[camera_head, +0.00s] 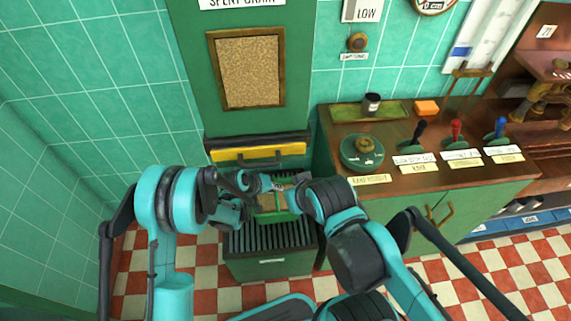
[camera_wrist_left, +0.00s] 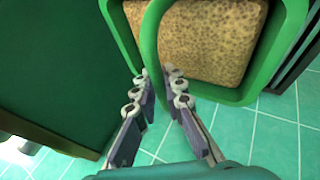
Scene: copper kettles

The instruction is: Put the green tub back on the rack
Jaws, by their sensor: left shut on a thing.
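The green tub (camera_head: 276,217), holding brown speckled grain, is over the dark slatted rack (camera_head: 270,239) in the head view. I cannot tell whether it touches the slats. My left gripper (camera_head: 262,184) is at the tub's left side. My right gripper (camera_head: 290,190) is at the tub's right side. Its fingers are too small and hidden to tell their state.
A yellow-fronted drawer or hatch with a dark handle (camera_head: 260,156) is just behind the tub. A wooden counter (camera_head: 400,145) stands to the right, bearing a round green lidded pot (camera_head: 362,151) and several coloured levers. Checkered floor lies around the rack.

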